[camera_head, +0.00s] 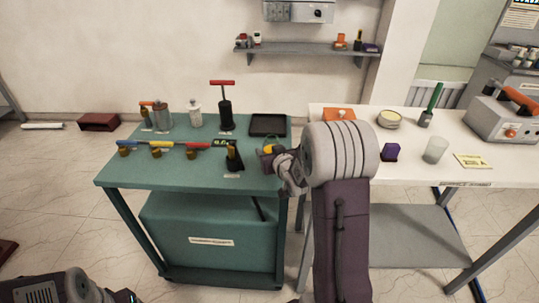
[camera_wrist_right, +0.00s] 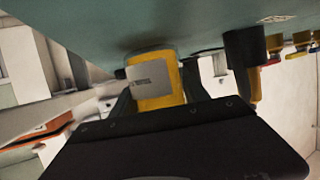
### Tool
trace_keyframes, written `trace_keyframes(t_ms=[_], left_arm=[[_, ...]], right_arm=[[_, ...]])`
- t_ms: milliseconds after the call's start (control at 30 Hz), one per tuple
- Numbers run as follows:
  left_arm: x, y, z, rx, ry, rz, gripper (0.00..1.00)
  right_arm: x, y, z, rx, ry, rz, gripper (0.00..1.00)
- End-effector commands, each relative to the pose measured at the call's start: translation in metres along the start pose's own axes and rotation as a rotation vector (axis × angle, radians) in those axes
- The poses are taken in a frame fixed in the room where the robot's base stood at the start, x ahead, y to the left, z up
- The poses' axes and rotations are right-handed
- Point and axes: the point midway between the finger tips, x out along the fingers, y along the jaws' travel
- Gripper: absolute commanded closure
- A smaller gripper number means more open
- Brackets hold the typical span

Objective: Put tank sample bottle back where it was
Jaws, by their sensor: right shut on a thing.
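The tank sample bottle (camera_wrist_right: 178,88) is yellow with a pale label. In the right wrist view my right gripper (camera_wrist_right: 157,98) is shut around it, with one dark finger on each side. That view is upside down, and the bottle's base is at or very close to the green table top; I cannot tell whether it touches. In the head view the yellow bottle (camera_head: 269,149) shows at the right edge of the green table (camera_head: 190,178), partly hidden by my right gripper (camera_head: 273,153). My left gripper is not in view.
A black holder with a yellow part (camera_head: 234,158) stands just left of the bottle. A black tray (camera_head: 268,125) lies behind it. A red-handled black pump (camera_head: 225,108) and a coloured bar (camera_head: 165,144) are farther left. The white table (camera_head: 420,165) adjoins on the right.

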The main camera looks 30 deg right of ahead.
Motion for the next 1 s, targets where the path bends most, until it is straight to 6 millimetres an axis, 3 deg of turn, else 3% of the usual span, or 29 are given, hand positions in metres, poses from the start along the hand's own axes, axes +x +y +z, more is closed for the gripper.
trace_keyframes(t_ms=[367,400,467,867,1000], left_arm=[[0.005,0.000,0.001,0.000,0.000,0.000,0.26],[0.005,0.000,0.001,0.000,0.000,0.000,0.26],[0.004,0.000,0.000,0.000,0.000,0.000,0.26],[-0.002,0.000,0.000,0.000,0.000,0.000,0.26],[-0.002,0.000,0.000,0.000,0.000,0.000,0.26]], right_arm=[[0.002,0.000,0.006,0.000,0.003,0.000,0.98],[0.002,0.000,0.007,0.000,0.002,0.000,0.44],[0.002,0.000,0.005,0.000,0.002,0.000,0.28],[-0.002,0.000,-0.001,0.000,0.002,0.000,0.25],[-0.027,0.001,0.000,0.000,0.003,0.001,0.25]])
